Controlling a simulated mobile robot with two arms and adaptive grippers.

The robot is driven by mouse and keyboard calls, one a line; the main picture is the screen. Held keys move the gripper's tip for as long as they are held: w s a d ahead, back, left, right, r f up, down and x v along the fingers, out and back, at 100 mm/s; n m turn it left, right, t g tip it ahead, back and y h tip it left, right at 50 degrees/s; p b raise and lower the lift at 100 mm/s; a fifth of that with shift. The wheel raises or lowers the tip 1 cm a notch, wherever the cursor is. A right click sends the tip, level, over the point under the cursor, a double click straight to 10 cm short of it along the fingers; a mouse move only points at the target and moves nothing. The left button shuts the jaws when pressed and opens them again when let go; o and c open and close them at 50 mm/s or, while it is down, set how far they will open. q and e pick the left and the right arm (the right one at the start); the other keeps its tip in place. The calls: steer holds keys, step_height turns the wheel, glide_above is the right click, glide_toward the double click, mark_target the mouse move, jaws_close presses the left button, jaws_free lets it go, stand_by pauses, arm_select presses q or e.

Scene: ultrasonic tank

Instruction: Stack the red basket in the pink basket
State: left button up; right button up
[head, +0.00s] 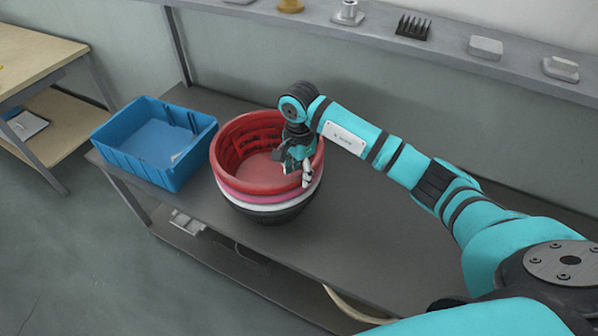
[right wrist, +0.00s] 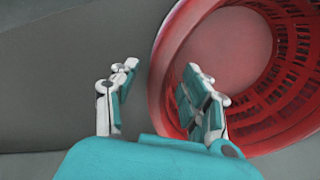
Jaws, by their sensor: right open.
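The red basket (head: 234,144) is round with slotted walls and sits upright, nested at the top of a stack on the grey table. A pink rim (head: 240,194), the pink basket, shows directly below it; most of the pink basket is hidden. My right gripper (head: 298,172) is open at the right side of the red basket's rim. In the right wrist view, one finger is over the inside of the red basket (right wrist: 292,75) and the other is outside, with the rim between them. My left gripper is out of view.
White and black rims (head: 265,214) show under the pink one. A blue bin (head: 135,165) stands left of the stack. A shelf (head: 370,33) with small parts runs along the back wall. The table (head: 380,220) right of the stack is clear.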

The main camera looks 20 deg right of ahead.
step_height(320, 180, up, 12)
steer(key=b, duration=0.4)
steer(key=shift+f, duration=0.2)
